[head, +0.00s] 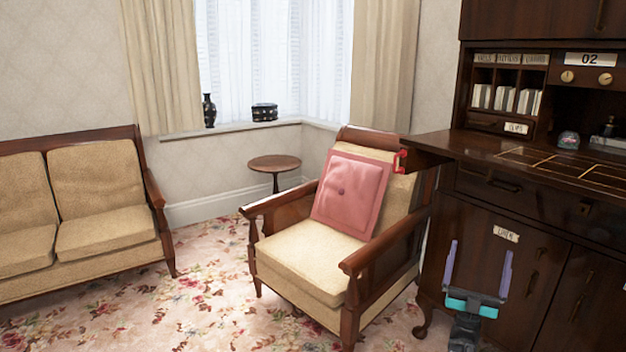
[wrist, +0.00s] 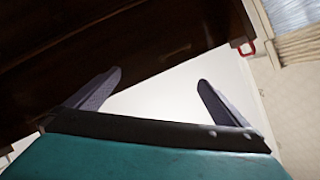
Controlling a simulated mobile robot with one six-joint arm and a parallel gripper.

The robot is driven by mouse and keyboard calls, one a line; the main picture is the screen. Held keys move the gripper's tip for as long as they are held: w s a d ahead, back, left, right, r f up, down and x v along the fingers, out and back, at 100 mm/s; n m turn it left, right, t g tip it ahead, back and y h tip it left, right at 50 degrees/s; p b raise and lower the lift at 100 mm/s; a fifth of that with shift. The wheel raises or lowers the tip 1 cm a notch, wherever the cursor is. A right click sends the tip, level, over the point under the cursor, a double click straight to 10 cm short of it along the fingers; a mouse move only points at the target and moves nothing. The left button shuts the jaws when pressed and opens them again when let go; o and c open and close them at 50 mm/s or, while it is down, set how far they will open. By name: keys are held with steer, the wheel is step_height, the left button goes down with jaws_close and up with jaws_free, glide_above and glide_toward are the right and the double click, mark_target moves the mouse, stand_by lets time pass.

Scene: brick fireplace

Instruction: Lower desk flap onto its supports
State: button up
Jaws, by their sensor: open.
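The dark wooden desk flap (head: 470,150) juts out from the desk at right, looking about level, with gold lines on its top. A red handle (head: 402,160) is at its left end; a red piece also shows in the wrist view (wrist: 248,48). I cannot make out whether supports touch the flap from below. My gripper (head: 480,255) is open and empty, low in front of the desk's lower doors, below the flap. In the wrist view, my gripper (wrist: 160,80) points past a dark wooden surface (wrist: 170,45), with nothing between its fingers.
An armchair (head: 300,265) with a pink cushion (head: 350,192) stands close to the desk's left side. A sofa (head: 85,235) is at far left and a small round table (head: 274,163) is behind. Patterned carpet (head: 205,300) lies clear between sofa and armchair.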

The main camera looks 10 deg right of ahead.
steer(key=w+a+f+n+g+y+p, duration=0.2)
steer(key=w+a+f+y+p, duration=0.35)
steer(key=w+a, duration=0.3)
steer(key=w+a+f+n+g+y+p, duration=0.15)
steer(key=w+a+f+y+p, duration=0.25)
steer(key=w+a+y+p, duration=0.4)
steer(key=s+a+f+n+g+y+p, duration=0.35)
steer(key=a+f+g+p, duration=0.3)
steer(key=a+f, duration=0.95)
steer(key=s+a+f+g+y+p, duration=0.1)
steer(key=s+a+f+g+p, duration=0.1)
steer(key=s+a+f+g, duration=0.55)
steer(key=s+a+f+g+y+p, duration=0.15)
steer(key=s+f, duration=0.35)
steer(key=s, duration=0.6)
steer(key=s+a+n+g, duration=0.1)
steer(key=s+g, duration=1)
steer(key=s, duration=1.2)
steer(key=shift+r, duration=0.35)
